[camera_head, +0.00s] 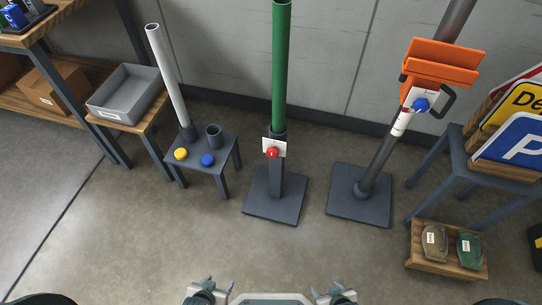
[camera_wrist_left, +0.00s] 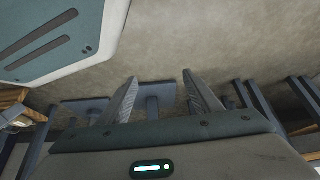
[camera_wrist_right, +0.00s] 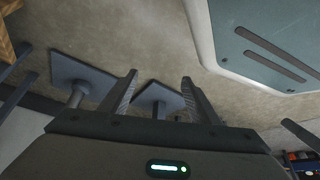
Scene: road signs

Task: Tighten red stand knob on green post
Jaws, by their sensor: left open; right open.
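The green post (camera_head: 281,65) stands upright in a dark grey stand with a square base (camera_head: 272,210) at the middle of the head view. The red knob (camera_head: 272,153) sits on a white plate on the front of the stand's sleeve. My left gripper (camera_head: 209,286) is open and empty at the bottom of the head view, well in front of the stand. My right gripper (camera_head: 335,292) is open and empty to the right of it, also far from the knob. Both wrist views show spread fingers (camera_wrist_left: 160,98) (camera_wrist_right: 158,95) with nothing between them.
A small table (camera_head: 218,146) with a white pole, a yellow knob and a blue knob stands left. A tilted post with an orange sign holder (camera_head: 436,65) and blue knob stands right on its base (camera_head: 358,207). Signs (camera_head: 517,140) and sandbags (camera_head: 435,243) are far right. The front floor is clear.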

